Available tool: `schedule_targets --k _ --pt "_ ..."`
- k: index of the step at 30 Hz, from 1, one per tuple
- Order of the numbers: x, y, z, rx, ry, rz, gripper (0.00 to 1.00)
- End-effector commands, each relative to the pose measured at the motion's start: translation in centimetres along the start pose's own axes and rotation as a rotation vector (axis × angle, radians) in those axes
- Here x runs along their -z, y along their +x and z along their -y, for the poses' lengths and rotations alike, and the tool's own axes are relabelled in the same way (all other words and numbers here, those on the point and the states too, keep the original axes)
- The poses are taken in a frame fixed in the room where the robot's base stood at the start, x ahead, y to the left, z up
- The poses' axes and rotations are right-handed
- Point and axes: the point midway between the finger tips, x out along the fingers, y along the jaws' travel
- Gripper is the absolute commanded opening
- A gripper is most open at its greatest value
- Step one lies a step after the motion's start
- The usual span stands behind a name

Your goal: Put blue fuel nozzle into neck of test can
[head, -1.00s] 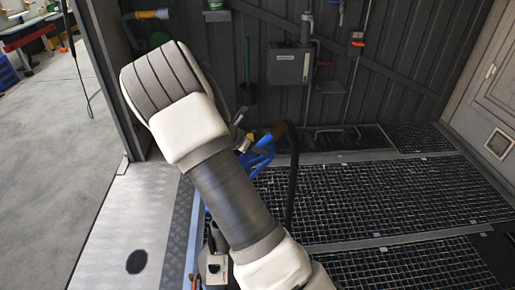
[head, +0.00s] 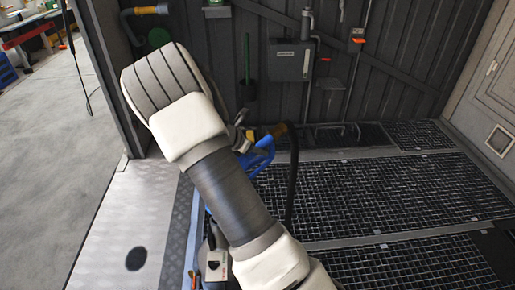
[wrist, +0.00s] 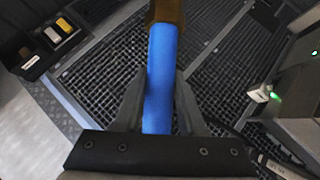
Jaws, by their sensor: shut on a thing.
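The blue fuel nozzle (head: 257,154) shows in the head view just right of my arm, partly hidden by it. A black hose hangs in a loop beside it, with a brownish piece at its top. In the wrist view the blue nozzle (wrist: 160,75) runs up between the two fingers of my gripper (wrist: 160,103), which are shut on it. A brown piece (wrist: 166,11) sits at its upper end.
Dark grating (head: 380,190) covers the floor on the right, a metal plate (head: 130,225) the left. A grey box (head: 290,62) hangs on the back wall. The wrist view shows a dark holder with yellow and white pieces (wrist: 60,30) and a grey unit with a green light (wrist: 264,95).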

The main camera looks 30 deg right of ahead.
Motion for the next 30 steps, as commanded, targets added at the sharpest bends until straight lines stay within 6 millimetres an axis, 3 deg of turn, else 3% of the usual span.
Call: schedule_targets --k 30 --pt "2.0 2.0 0.0 -0.001 0.002 0.000 0.00"
